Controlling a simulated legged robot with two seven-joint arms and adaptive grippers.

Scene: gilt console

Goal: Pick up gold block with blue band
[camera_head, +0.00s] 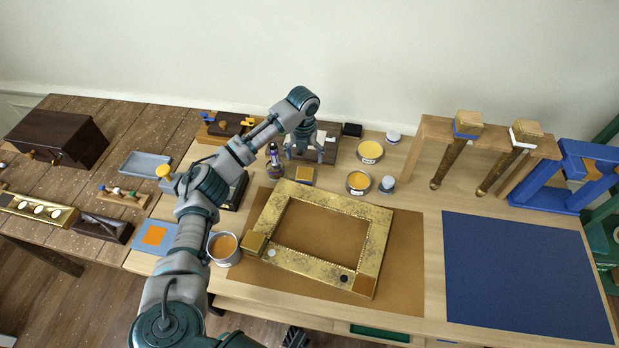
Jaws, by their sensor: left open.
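A gold block with a blue band (468,119) sits at the top of a tapered gold-brown leg, which hangs in the wooden rack (430,140) at the back right. A similar gold block with a white band (525,132) tops a second leg to its right. My left gripper (304,157) is open and points down near the back middle of the table, well to the left of the blue-banded block. It looks empty, just behind a small gold-topped box (304,174). My right gripper is out of view.
Tins (358,183) and jars stand between my left gripper and the rack. A blue mat (525,275) lies bare at right, before a blue stand (545,195).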

